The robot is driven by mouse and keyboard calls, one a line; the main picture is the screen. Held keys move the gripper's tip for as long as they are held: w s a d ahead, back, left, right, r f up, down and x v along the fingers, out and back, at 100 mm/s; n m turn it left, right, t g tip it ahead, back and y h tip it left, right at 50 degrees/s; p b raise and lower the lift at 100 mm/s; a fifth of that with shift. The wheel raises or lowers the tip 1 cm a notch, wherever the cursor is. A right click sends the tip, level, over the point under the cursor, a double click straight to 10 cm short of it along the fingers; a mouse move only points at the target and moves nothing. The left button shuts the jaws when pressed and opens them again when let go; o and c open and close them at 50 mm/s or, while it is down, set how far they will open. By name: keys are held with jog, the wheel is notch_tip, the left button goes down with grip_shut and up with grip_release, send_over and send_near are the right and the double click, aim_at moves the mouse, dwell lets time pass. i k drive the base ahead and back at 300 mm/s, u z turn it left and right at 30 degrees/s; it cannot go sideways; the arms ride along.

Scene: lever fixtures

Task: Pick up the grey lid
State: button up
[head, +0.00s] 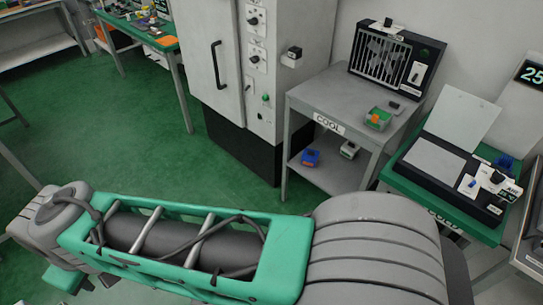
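No separate part in the head view is clearly the grey lid. The closest match is a pale grey flat panel (463,117) tilted up at the back of a dark flat device (422,178) on the right. Another pale grey plate (435,157) lies flat on that device's top. I cannot tell which of these, if either, is the lid.
A grey table (345,88) marked COOL holds a barred box (381,55) and a small green and orange item (378,118). Small boxes sit on its lower shelf. A tall grey cabinet (220,40) stands behind. Green floor (110,130) is open at left.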

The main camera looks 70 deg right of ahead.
aim_at(396, 109)
jog(key=u, duration=0.05)
jog(key=k, duration=1.9)
jog(key=z, duration=2.1)
jog(key=i, duration=0.5)
jog(key=u, duration=0.1)
jog(key=k, duration=1.25)
jog(key=u, duration=0.55)
jog(key=i, duration=0.55)
jog(key=u, duration=0.5)
jog(key=i, duration=0.85)
jog(key=z, duration=0.7)
jog(key=i, duration=0.7)
jog(key=z, duration=0.7)
